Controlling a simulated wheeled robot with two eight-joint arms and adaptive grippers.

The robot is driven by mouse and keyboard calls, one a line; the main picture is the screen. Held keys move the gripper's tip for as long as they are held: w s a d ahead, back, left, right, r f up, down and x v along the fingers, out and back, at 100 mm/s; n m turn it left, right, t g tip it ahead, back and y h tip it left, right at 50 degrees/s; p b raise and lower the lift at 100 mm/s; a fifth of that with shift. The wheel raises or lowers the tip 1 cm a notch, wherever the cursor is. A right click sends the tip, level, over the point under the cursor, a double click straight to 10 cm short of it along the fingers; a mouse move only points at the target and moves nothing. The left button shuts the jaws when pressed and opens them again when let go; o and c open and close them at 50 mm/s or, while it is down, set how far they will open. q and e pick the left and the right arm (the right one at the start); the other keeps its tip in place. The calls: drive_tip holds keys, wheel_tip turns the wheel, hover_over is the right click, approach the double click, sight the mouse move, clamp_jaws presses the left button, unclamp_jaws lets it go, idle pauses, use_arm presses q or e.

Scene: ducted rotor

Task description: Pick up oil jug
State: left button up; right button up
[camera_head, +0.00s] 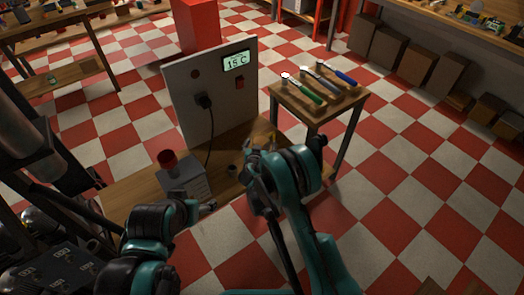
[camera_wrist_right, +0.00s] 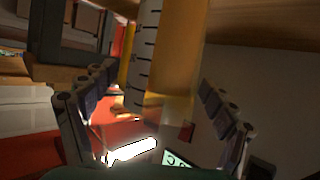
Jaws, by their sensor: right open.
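The oil jug (camera_wrist_right: 178,60) shows in the right wrist view as a tall yellow, partly clear body with dark measuring marks on a pale strip. It stands between the two spread fingers of my right gripper (camera_wrist_right: 158,76), with gaps showing on both sides. In the head view my right gripper (camera_head: 268,172) is over the right part of the wooden bench and hides most of the jug. Only a small yellow bit shows behind it. My left gripper (camera_head: 205,207) is low by the bench's front edge, apart from the jug; its fingers are too unclear to read.
A grey panel (camera_head: 215,95) with a "15 C" display and a plugged cable stands on the wooden bench (camera_head: 130,193). A small table (camera_head: 325,110) with several tools stands behind right.

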drive_tip(key=shift+w+d+f, duration=0.1)
drive_tip(key=shift+w+f, duration=0.2)
drive_tip(key=shift+w, duration=0.25)
drive_tip(key=shift+r, duration=0.1)
drive_tip(key=c, duration=1.7)
drive_tip(key=shift+r, duration=0.1)
